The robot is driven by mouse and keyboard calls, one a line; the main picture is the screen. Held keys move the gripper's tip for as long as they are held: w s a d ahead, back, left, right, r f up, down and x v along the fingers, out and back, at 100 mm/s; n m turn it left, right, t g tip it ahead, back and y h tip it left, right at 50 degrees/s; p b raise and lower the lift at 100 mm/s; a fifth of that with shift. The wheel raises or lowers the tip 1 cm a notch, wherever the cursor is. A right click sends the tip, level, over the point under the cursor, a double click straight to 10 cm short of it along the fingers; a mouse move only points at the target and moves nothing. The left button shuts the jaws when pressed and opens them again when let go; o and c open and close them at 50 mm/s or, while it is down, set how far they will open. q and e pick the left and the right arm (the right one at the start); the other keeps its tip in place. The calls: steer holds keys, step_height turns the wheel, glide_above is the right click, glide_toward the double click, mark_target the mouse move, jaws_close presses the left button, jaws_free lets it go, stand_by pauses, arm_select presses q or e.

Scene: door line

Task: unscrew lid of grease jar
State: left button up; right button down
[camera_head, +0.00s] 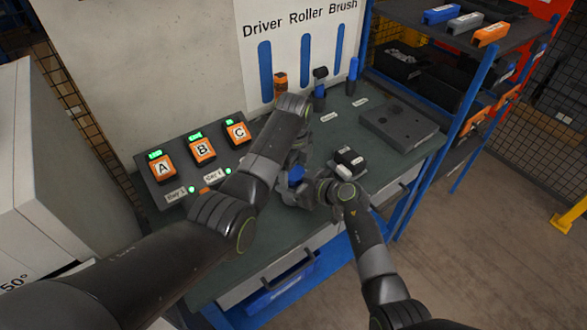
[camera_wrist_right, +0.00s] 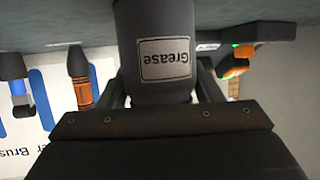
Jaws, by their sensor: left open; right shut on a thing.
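The grease jar (camera_wrist_right: 165,55) is dark grey with a white "Grease" label, upside down in the right wrist view. My right gripper (camera_wrist_right: 166,88) is shut on the jar's body, one finger on each side. The jar's end at the picture's top meets the dark bench surface. In the head view my left gripper (camera_head: 291,178) is open near the bench's front, close to my right gripper (camera_head: 322,191). The two grippers and arms hide the jar there. I cannot make out the lid; a small blue patch shows between the grippers, and I cannot tell what it is.
On the green bench (camera_head: 325,135), a panel with orange A, B and C blocks (camera_head: 201,149) stands left. A black block (camera_head: 349,157) and a grey plate (camera_head: 398,128) lie right. Upright tools (camera_head: 319,90) stand at the back. A shelf with bins (camera_head: 405,62) is beyond.

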arm_select(q)
steer(key=shift+r, duration=2.3)
arm_select(e)
steer(key=shift+c, duration=1.6)
jaws_free()
